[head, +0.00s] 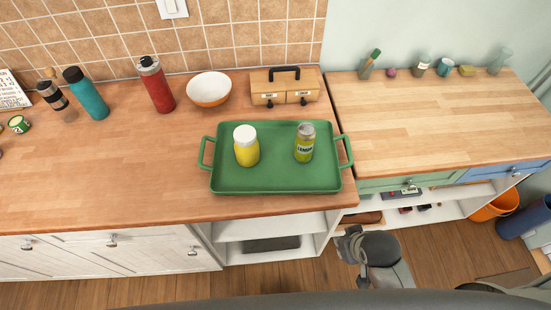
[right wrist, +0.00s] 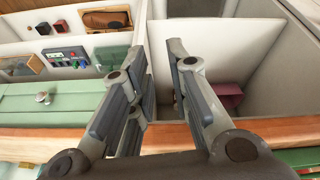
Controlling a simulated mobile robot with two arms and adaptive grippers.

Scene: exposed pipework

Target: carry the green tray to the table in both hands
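The green tray (head: 275,181) lies flat on the wooden counter, near its right end and front edge. It has a loop handle on each short side. My left gripper is not in view.
A lower wooden worktop (head: 430,125) adjoins on the right, with small items along its back and a wide clear front. Bottles, a bowl (head: 209,89) and a wooden box (head: 285,88) stand behind the tray. An orange bucket (head: 495,206) is on the floor at right.

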